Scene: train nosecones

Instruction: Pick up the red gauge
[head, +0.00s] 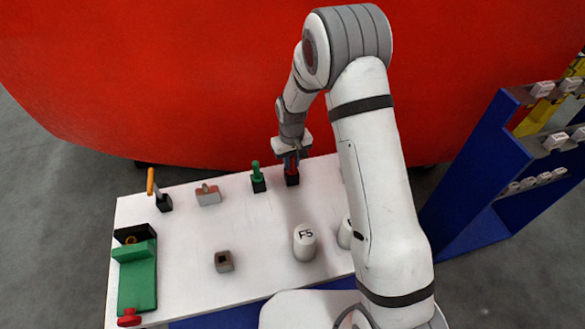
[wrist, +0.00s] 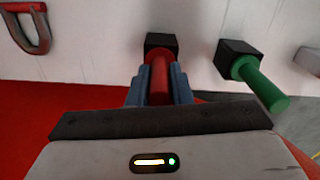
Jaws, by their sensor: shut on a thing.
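The red gauge (wrist: 160,78) is a red cylinder whose far end meets a black block (wrist: 160,41) in the wrist view. My gripper (wrist: 159,84) is shut on the red gauge, with one blue-grey finger on each side of it. In the head view my gripper (head: 291,158) points down over the back of the white table, and the red gauge (head: 292,170) shows just under it at its black block (head: 292,181). I cannot tell whether the gauge still sits in the block.
A green gauge (head: 257,172) in a black block stands close to the left. A blue rack (head: 490,150) stands right.

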